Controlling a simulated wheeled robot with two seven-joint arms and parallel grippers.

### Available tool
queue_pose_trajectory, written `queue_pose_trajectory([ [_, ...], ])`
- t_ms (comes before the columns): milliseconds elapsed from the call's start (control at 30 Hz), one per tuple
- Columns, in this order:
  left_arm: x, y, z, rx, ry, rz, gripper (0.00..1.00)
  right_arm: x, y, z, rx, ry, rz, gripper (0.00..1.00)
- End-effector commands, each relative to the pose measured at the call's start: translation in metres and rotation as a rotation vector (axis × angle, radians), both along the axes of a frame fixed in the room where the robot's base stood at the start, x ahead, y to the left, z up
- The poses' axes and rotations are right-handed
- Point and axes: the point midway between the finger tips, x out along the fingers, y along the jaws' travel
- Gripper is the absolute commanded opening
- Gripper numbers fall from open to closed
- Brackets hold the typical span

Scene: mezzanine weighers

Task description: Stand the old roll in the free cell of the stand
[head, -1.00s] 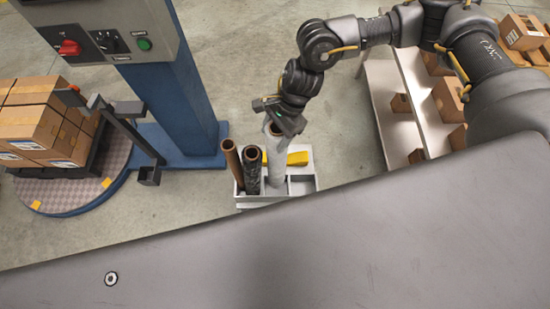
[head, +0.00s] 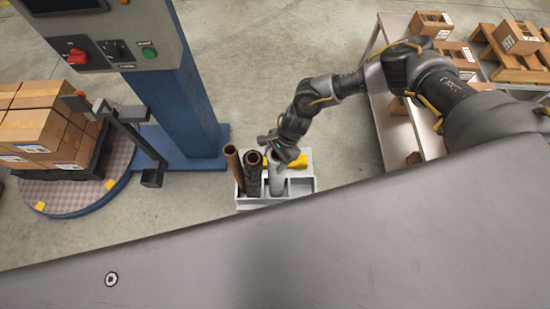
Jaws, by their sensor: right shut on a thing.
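The stand (head: 249,203) is a light grey cell box on the floor. A pale grey-white roll (head: 277,181) stands roughly upright over its middle, next to a dark roll. My right gripper (head: 284,155) is shut on the top of this pale roll. The roll's lower end is among the cell walls; I cannot tell whether it rests on the bottom. A brown tube (head: 233,164) and the dark mottled roll (head: 252,177) stand in cells to the left. An open cell (head: 301,186) shows at the right. My left gripper is not in view.
A yellow object (head: 299,160) is at the stand's back, partly behind my gripper. A blue column (head: 180,90) and a turntable (head: 75,197) with stacked cartons (head: 42,128) are at left. A shelf (head: 400,125) with boxes is at right. Floor behind the stand is clear.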

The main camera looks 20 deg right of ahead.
Motion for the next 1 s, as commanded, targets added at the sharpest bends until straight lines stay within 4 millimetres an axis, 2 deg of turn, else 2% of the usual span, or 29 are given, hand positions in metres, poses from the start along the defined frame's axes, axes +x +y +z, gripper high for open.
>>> queue_pose_trajectory([
  [367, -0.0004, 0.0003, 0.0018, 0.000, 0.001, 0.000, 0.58, 0.0007, 0.0010, -0.0067, 0.004, -0.001, 0.001, 0.00],
  [533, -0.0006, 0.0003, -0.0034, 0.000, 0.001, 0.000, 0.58, 0.0009, 0.0011, -0.0104, 0.004, -0.002, 0.001, 0.00],
  [567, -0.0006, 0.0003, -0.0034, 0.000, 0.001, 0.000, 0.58, 0.0000, 0.0002, -0.0113, 0.001, -0.001, 0.001, 0.62],
  [733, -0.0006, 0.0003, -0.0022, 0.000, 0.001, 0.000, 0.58, 0.0000, 0.0000, -0.0103, 0.000, 0.000, 0.001, 0.82],
  [1000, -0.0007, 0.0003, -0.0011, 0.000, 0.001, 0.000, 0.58, 0.0000, 0.0000, -0.0094, 0.000, 0.000, 0.001, 0.82],
])
